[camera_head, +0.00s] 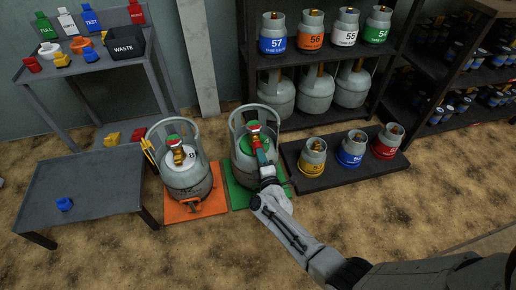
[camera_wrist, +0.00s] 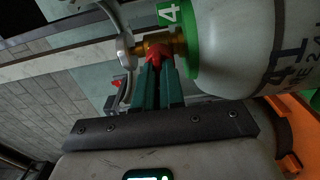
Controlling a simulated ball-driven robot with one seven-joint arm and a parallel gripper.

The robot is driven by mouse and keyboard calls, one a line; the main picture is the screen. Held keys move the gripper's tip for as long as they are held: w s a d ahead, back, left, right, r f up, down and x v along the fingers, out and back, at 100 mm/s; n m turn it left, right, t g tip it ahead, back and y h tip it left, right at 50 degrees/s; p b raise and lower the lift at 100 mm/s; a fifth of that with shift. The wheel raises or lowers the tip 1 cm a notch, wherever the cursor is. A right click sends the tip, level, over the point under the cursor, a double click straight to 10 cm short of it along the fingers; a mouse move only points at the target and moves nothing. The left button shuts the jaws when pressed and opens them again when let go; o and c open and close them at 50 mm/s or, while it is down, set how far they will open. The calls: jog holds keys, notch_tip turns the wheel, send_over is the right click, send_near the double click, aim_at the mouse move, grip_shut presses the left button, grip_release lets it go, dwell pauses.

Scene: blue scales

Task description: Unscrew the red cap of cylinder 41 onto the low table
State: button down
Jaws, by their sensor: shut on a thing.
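Cylinder 41 (camera_wrist: 245,50) is grey with a green collar and fills the upper right of the wrist view. In the head view, the grey cylinder (camera_head: 243,172) stands upright on a green scale. The red cap (camera_wrist: 155,50) is at the brass valve outlet (camera_wrist: 172,46). My gripper (camera_wrist: 158,64), with dark green fingers, is shut on the red cap; my gripper also shows at the valve in the head view (camera_head: 258,148). Whether the cap's thread is engaged is hidden. The low table (camera_head: 110,190) stands at the left.
A blue cap (camera_head: 64,204) lies on the low table. Another grey cylinder (camera_head: 186,181) stands on an orange scale (camera_head: 212,207) between the table and my gripper. Small cylinders stand on a dark low platform (camera_head: 318,183) at right. A waste bin (camera_head: 125,46) is on the back bench.

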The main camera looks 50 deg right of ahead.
dwell(0.4)
jog(key=shift+n+p, duration=1.1)
jog(key=shift+n, duration=0.6)
jog(key=n+p, duration=0.1)
jog(key=n, duration=0.2)
jog(key=shift+s+a+f+n, duration=0.1)
jog(key=shift+n, duration=0.2)
jog(key=shift+n+p, duration=0.65)
jog(key=shift+n, duration=1.05)
